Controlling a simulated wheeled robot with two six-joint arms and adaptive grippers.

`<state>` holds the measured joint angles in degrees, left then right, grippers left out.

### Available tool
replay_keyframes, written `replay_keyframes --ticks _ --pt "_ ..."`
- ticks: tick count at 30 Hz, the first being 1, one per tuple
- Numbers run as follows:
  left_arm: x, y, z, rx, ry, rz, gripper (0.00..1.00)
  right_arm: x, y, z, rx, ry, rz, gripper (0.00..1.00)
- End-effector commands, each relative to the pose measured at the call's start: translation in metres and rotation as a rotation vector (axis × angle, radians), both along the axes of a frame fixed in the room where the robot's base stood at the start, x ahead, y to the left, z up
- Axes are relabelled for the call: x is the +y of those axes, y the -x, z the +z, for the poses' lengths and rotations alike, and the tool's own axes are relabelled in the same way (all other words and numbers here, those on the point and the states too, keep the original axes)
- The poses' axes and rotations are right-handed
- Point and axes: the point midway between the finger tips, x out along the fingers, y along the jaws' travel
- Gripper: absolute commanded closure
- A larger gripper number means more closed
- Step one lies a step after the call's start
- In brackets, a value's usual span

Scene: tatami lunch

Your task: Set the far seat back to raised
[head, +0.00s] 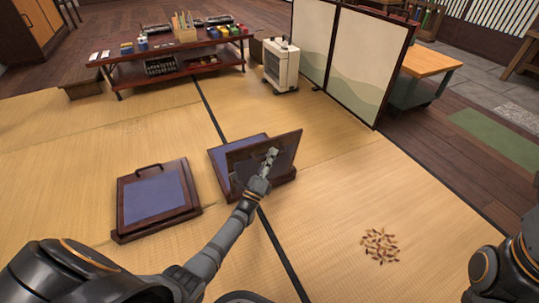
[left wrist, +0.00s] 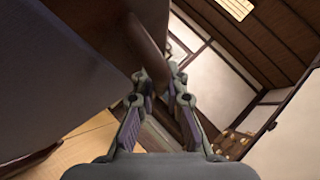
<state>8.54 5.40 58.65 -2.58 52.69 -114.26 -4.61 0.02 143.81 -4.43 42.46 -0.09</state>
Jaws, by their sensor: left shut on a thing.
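The far seat (head: 222,158) is a dark wooden floor seat with a blue cushion, in the middle of the head view. Its seat back (head: 287,143) is a dark panel standing up at a tilt from the base, partly hiding the cushion. My left gripper (head: 270,158) is in front of this panel. In the left wrist view, my left gripper (left wrist: 158,88) is shut around a dark wooden bar-like handle (left wrist: 150,48) on the large dark panel (left wrist: 60,70). My right gripper is out of view; only part of my right arm shows at the right edge.
A second floor seat (head: 153,196) with a blue face and a handle lies flat to the left. A low shelf table (head: 175,62) with jars, a white heater (head: 281,66) and a folding screen (head: 357,55) stand behind. Brown scattered bits (head: 380,245) lie on the open tatami at right.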

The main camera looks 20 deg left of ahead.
Motion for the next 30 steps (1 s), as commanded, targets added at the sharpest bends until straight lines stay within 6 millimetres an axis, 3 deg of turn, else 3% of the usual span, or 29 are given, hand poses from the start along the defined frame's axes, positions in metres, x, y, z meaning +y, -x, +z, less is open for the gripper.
replay_keyframes --ticks 8,9,13,23,26,30 --pt "-0.001 0.001 -0.005 0.011 0.0 -0.002 1.0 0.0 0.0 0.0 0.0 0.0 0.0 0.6" --pt "-0.001 0.001 -0.006 0.011 0.0 -0.002 0.83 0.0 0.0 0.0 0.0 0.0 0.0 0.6" --pt "-0.001 0.001 -0.004 0.009 0.0 -0.002 0.65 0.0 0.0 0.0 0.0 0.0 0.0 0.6" --pt "0.0 0.002 -0.004 0.006 0.0 -0.001 0.64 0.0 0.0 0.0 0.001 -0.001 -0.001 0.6" --pt "0.0 0.012 -0.01 0.008 0.0 -0.001 0.64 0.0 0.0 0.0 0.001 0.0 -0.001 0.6" --pt "0.002 0.043 -0.021 0.01 -0.001 -0.002 0.64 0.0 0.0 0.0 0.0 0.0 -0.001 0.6"
